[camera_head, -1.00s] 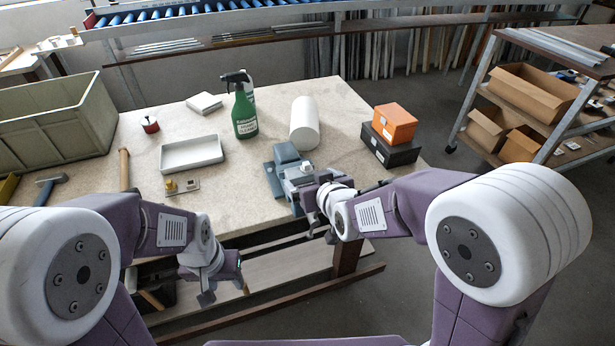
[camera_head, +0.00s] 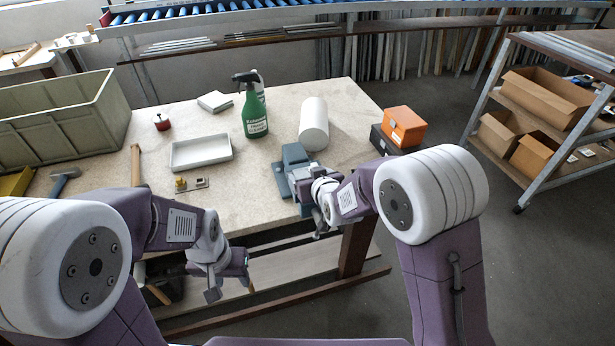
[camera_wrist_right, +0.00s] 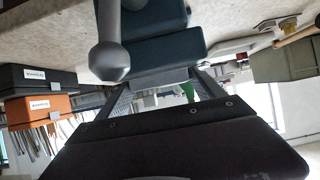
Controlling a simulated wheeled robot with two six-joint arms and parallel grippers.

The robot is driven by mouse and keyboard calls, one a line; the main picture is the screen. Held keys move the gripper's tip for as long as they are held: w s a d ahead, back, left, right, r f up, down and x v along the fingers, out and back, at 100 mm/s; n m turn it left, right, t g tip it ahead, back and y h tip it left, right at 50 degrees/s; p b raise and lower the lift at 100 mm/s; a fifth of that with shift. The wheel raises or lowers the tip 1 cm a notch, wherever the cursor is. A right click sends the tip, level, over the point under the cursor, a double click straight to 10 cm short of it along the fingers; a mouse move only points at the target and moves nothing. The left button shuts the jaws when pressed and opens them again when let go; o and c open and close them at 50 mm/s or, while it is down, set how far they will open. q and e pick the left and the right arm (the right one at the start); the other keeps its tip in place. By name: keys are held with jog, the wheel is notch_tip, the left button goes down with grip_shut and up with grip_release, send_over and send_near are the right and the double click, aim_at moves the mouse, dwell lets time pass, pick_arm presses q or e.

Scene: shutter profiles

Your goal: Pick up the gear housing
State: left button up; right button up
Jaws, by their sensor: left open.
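I cannot tell for sure which thing is the gear housing. A blue-grey vise-like block (camera_head: 294,163) stands at the table's front edge; it fills the top of the right wrist view (camera_wrist_right: 155,50), with a round grey knob (camera_wrist_right: 110,62). My right gripper (camera_head: 322,212) is at its front side. In the wrist view its fingers (camera_wrist_right: 162,88) stand apart, with a grey surface between the tips; whether they grip it is unclear. A small plate with a brass-coloured part (camera_head: 188,184) lies left of it. My left gripper (camera_head: 222,288) is open and empty, low before the table.
On the table (camera_head: 255,185) are a white tray (camera_head: 200,152), a green spray bottle (camera_head: 254,115), a white cylinder (camera_head: 314,122), an orange box (camera_head: 404,126) on a black box (camera_head: 390,145), and a hammer (camera_head: 62,182). A grey-green crate (camera_head: 65,120) stands left.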

jog(key=c, duration=1.3)
jog(key=shift+r, duration=0.15)
jog(key=shift+c, duration=0.2)
jog(key=shift+w+r, duration=0.15)
jog(key=shift+r, duration=0.45)
notch_tip(320, 180, up, 3)
jog(key=shift+f, duration=0.1)
jog(key=d+r, duration=0.1)
jog(key=d, duration=0.1)
jog(key=d+r, duration=0.1)
jog(key=d, duration=0.1)
jog(key=shift+d+r, duration=0.2)
jog(key=d+r+p, duration=0.4)
jog(key=d, duration=0.3)
jog(key=shift+w+d+r, duration=0.15)
jog(key=shift+r, duration=0.05)
